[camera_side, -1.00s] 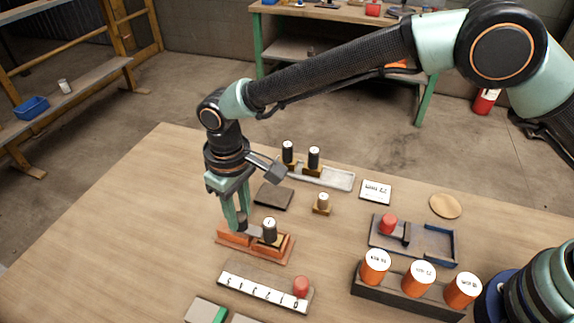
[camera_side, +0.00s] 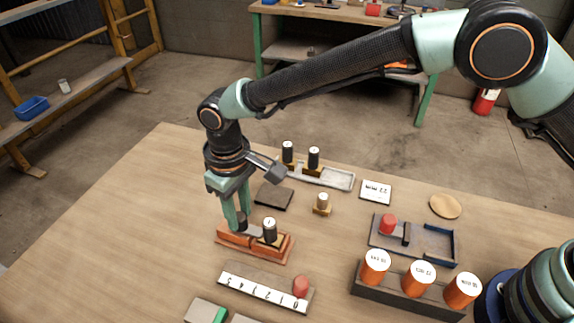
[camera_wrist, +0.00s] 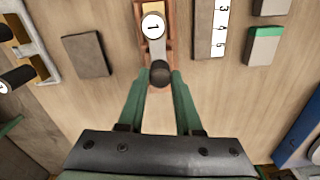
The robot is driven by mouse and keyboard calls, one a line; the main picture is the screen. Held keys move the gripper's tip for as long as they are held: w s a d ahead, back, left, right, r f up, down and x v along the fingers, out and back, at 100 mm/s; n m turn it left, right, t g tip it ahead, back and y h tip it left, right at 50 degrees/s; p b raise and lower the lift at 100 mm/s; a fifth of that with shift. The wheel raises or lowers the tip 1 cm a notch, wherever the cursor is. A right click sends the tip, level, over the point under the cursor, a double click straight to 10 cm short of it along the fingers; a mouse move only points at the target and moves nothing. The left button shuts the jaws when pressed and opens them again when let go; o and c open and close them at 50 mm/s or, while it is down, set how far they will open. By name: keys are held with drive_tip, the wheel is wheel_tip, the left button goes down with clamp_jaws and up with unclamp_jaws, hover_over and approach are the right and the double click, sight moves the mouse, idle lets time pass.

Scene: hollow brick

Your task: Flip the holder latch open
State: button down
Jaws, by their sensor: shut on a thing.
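The holder (camera_side: 283,250) is a low orange-brown block on the table, seen below my gripper in the side view. A dark cylinder with a white top marked 1 (camera_side: 269,229) stands upright at its right end; it also shows in the wrist view (camera_wrist: 153,27). A grey flat latch bar (camera_wrist: 157,50) runs from beside that cylinder to a dark round knob (camera_wrist: 160,74). My gripper (camera_side: 238,222) points down at the holder's left part. Its green fingers are shut on the knob, one finger on each side. The latch bar lies about flat along the holder. The fingers partly hide the knob in the side view.
A numbered strip with a red knob (camera_side: 301,286) lies in front of the holder. A dark flat plate (camera_side: 273,196) and a small brass-based peg (camera_side: 322,204) are behind it. A dark rack of orange cylinders (camera_side: 419,279) stands to the right. The table left of the holder is clear.

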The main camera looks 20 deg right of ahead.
drive_tip(key=shift+w+a, duration=0.1)
drive_tip(key=shift+w, duration=0.05)
drive_tip(key=shift+w+a+r, duration=0.1)
drive_tip(key=shift+w+a, duration=0.85)
drive_tip(key=c, duration=0.6)
unclamp_jaws()
wheel_tip(320, 180, up, 12)
drive_tip(key=shift+r, duration=0.1)
